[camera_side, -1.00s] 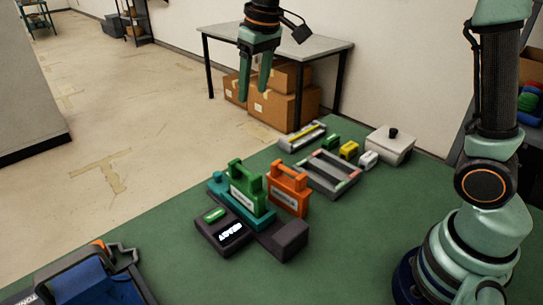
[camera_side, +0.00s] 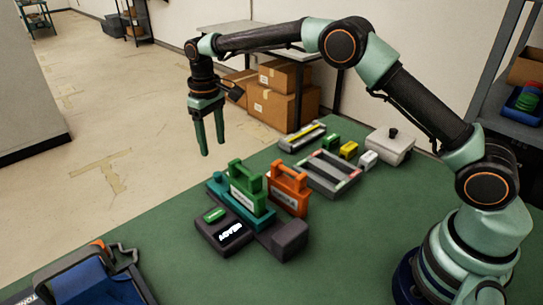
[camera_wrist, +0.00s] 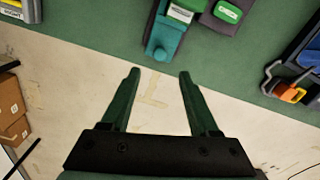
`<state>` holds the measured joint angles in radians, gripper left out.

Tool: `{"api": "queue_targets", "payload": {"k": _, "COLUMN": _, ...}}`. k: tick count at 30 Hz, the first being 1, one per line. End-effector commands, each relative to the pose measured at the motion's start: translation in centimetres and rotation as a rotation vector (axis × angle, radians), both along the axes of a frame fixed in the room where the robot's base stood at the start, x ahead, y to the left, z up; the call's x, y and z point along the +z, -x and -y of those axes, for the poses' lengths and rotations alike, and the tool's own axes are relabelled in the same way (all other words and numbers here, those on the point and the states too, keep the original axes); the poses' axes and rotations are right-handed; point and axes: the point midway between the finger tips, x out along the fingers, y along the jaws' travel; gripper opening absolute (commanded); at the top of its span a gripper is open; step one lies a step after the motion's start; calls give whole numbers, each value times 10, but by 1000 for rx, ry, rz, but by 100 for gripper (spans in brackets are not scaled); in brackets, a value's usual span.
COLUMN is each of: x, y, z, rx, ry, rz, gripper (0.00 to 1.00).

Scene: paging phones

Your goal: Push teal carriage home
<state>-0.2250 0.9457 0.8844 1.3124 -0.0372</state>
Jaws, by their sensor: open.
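The teal carriage (camera_side: 216,188) is a long low block with a round knob at its far left end in the side view. A green handled block (camera_side: 244,187) stands upright on it. In front of it is a dark base (camera_side: 215,239) with a lit display (camera_side: 231,231) and a green label. The carriage's knob end also shows at the top of the wrist view (camera_wrist: 161,42). My gripper (camera_side: 212,150) hangs fingers down, open and empty, above and beyond the knob end, apart from it. Its fingers (camera_wrist: 160,77) point toward the knob in the wrist view.
An orange handled block (camera_side: 288,189) stands right of the carriage, near a dark block (camera_side: 289,240). A grey tray (camera_side: 328,173), small coloured blocks and a lidded white box (camera_side: 390,144) lie behind. A blue bin (camera_side: 95,275) is at front left. Bare green table lies between.

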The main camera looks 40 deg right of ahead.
Motion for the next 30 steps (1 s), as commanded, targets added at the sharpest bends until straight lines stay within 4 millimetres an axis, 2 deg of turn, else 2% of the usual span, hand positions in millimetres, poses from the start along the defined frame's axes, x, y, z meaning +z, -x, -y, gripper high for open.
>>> {"api": "queue_targets", "payload": {"k": 6, "x": -44, "y": 1, "z": 0, "rx": -1, "ry": 1, "rz": -4, "gripper": 61}}
{"api": "queue_targets", "payload": {"k": 12, "x": -73, "y": 0, "z": 0, "rx": -1, "ry": 0, "rz": -1, "gripper": 61}}
{"api": "queue_targets", "payload": {"k": 18, "x": -86, "y": 0, "z": 0, "rx": -1, "ry": 0, "rz": 1, "gripper": 61}}
{"api": "queue_targets", "payload": {"k": 26, "x": -87, "y": 0, "z": 0, "rx": -1, "ry": 0, "rz": 1, "gripper": 61}}
{"api": "queue_targets", "payload": {"k": 27, "x": -87, "y": 0, "z": 0, "rx": -1, "ry": 0, "rz": 1, "gripper": 58}}
{"api": "queue_targets", "payload": {"k": 29, "x": -87, "y": 0, "z": 0, "rx": -1, "ry": 0, "rz": 1, "gripper": 35}}
{"api": "queue_targets", "payload": {"k": 30, "x": -87, "y": 0, "z": 0, "rx": -1, "ry": 0, "rz": 1, "gripper": 19}}
